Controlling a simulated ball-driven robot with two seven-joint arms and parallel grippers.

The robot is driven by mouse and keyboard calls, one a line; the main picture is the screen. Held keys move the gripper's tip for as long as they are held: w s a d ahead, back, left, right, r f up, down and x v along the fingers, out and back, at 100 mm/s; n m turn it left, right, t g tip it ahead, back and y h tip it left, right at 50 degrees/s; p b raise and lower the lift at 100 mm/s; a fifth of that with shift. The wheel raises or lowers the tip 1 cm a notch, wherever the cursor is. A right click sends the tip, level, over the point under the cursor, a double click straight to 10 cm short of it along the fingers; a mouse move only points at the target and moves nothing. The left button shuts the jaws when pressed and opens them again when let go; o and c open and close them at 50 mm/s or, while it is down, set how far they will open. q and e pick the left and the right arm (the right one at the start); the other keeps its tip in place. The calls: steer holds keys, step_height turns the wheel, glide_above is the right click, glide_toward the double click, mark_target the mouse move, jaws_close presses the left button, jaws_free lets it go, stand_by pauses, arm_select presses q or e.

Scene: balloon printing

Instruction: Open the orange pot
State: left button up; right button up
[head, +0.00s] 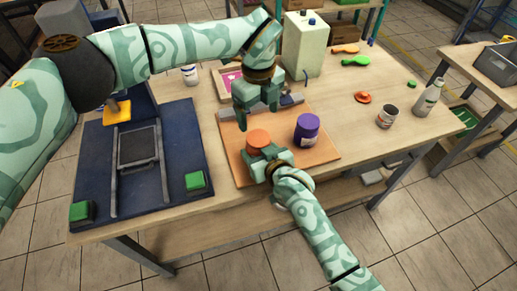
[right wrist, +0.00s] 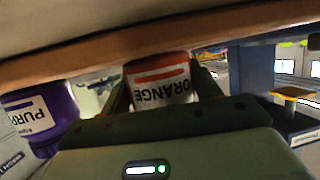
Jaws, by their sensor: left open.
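The orange pot (head: 258,139) stands on the orange-brown board (head: 320,153), with its orange lid on top in the head view. Part of the pot's body is hidden by the right gripper in the head view.
A purple pot (head: 307,129) stands close to the right on the board; it also shows in the right wrist view (right wrist: 40,115). A blue printing base (head: 185,145) lies left.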

mark_target(259, 137)
jaws_close()
arm_select(q)
steer(key=m, duration=0.3)
steer(key=shift+m, duration=0.4)
steer(key=m, duration=3.6)
steer(key=shift+f+m, duration=0.3)
steer(key=shift+m, duration=0.1)
step_height(259, 137, down, 7)
steer(key=shift+f, duration=0.2)
